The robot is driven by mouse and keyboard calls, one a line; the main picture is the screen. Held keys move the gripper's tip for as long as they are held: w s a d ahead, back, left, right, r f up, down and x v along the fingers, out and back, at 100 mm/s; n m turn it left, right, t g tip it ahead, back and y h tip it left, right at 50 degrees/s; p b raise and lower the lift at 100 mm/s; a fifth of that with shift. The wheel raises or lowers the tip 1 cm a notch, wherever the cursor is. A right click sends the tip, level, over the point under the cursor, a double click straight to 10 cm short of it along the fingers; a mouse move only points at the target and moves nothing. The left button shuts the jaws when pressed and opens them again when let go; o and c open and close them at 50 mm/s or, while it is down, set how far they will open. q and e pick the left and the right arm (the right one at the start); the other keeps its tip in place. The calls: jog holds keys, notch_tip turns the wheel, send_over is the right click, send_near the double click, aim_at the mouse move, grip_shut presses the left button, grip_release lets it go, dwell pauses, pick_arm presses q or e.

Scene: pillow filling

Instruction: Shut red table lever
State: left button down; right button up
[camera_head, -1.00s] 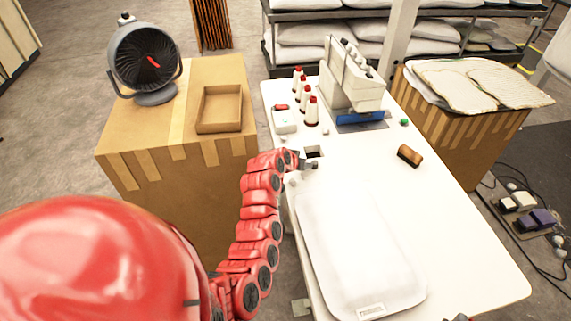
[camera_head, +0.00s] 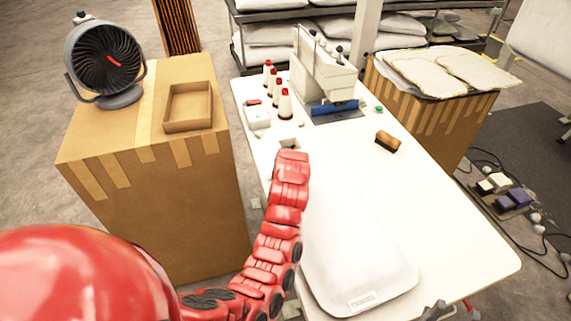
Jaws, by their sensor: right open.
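A small white box (camera_head: 258,118) stands at the left edge of the white table (camera_head: 440,220). A small red part (camera_head: 252,102), perhaps the lever, shows at its top left; its exact position is too small to tell. A faint green spot shows on the box. My red left arm rises from the bottom and ends just below and right of the box; its gripper is hidden behind the arm's end. My right gripper (camera_head: 440,309) is open at the bottom edge, right of the pillow, only partly in view and far from the box.
A white pillow (camera_head: 355,245) lies on the near table. Several thread spools (camera_head: 277,92) and a sewing machine (camera_head: 325,75) stand behind the box. A brown brush (camera_head: 388,141) lies to the right. A carton with a fan (camera_head: 105,60) and an open tray (camera_head: 188,107) stands left.

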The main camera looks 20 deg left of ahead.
pick_arm(q)
jog(key=shift+d, duration=0.1)
jog(key=c, duration=0.6)
grip_release()
jog(key=shift+s+d+r+b, duration=0.25)
jog(key=shift+s+r+b, duration=0.15)
jog(key=shift+r, duration=0.1)
jog(key=b+v, duration=0.3)
jog(key=v, duration=0.7)
jog(key=shift+s+d, duration=0.1)
jog(key=shift+d, duration=0.05)
jog(key=p+v, duration=0.2)
jog(key=v, duration=0.3)
jog(key=shift+s+r, duration=0.25)
